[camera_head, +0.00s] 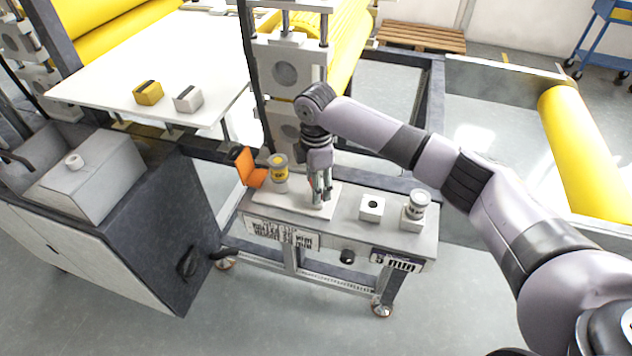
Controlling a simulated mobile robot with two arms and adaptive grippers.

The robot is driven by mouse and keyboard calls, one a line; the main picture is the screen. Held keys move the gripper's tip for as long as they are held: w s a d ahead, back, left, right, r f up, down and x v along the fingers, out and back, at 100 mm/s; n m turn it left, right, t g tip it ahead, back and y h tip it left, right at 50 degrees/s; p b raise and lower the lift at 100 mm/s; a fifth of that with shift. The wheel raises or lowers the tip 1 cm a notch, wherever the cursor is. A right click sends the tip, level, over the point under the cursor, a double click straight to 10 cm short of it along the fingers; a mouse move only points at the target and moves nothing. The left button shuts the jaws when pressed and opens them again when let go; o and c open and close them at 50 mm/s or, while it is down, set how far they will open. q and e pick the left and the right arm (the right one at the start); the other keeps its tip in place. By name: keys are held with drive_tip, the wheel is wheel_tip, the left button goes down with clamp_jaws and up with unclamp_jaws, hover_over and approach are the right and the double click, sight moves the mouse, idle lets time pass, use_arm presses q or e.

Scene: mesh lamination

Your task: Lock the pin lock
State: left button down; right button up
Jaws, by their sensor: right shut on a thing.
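My right gripper (319,198) points straight down at the white base plate (265,201) on the small bench. Its fingers are shut on a small part at the plate's right end. The fingers hide most of this part, so I cannot tell its shape or whether it is the pin lock. A cylinder with a yellow band (279,170) stands upright on the same plate, left of the gripper. An orange bracket (250,170) stands at the plate's left end. My left gripper is not in view.
On the bench to the right are a white block with a dark hole (372,208) and a block carrying a grey-white cylinder (416,207). A grey roller frame (287,72) rises close behind my gripper. A white table (160,55) holds a yellow block (148,93) and a white block (188,99).

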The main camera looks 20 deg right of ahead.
drive_tip(key=shift+r+m+p, duration=0.15)
drive_tip(key=shift+m+p, duration=0.9)
drive_tip(key=shift+p, duration=0.55)
drive_tip(key=shift+r+m+p, duration=0.1)
drive_tip(key=shift+m+p, duration=0.95)
drive_tip(key=shift+p, duration=0.55)
drive_tip(key=shift+f+m+p, duration=0.1)
drive_tip(key=shift+m+p, duration=1.05)
drive_tip(key=shift+m, duration=0.05)
drive_tip(key=shift+f+m+p, duration=0.1)
drive_tip(key=shift+m+p, duration=0.2)
drive_tip(key=shift+m, duration=0.1)
drive_tip(key=o, duration=1.1)
drive_tip(key=shift+o, duration=0.2)
wheel_tip(320, 180, up, 12)
